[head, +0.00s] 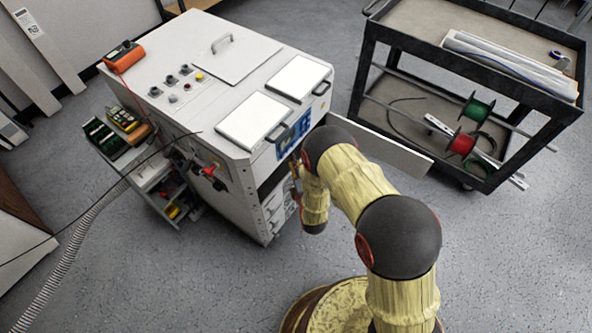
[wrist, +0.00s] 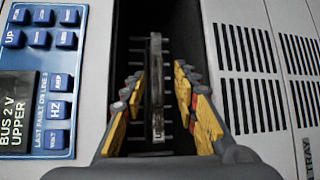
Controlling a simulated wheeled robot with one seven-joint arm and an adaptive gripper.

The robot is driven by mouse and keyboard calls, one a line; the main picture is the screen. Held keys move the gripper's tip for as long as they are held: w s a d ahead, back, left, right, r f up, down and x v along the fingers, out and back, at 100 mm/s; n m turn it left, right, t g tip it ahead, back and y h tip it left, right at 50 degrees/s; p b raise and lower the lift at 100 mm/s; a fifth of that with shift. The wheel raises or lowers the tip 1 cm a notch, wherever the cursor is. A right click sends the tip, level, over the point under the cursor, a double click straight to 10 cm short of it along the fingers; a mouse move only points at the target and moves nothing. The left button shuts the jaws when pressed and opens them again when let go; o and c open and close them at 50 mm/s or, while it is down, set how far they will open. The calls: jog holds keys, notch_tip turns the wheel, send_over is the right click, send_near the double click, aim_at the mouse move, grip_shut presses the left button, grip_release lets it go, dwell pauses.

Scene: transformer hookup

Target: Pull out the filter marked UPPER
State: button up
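In the wrist view a thin, grey, upright plate (wrist: 156,90), apparently the filter, stands in a dark open bay (wrist: 185,30) of the cabinet. A small mark at its near end looks like a U; the full word is not readable. My gripper (wrist: 158,112) is open, with its yellow-padded fingers on either side of the plate and a gap showing on both sides. The display (wrist: 17,110) on the blue panel at the left reads "BUS 2 V UPPER". In the head view my arm hides most of my gripper and the bay.
The white cabinet (head: 185,110) has an open door panel (head: 385,148) to the right of my arm. A dark cart (head: 400,40) with wire spools stands at the right. A side rack (head: 165,200) and a hose (head: 65,260) are at the left. Bare floor lies in front.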

jog(key=shift+b+x, duration=0.6)
jog(key=shift+x, duration=1.45)
jog(key=c, duration=0.4)
jog(key=c, duration=0.3)
grip_shut()
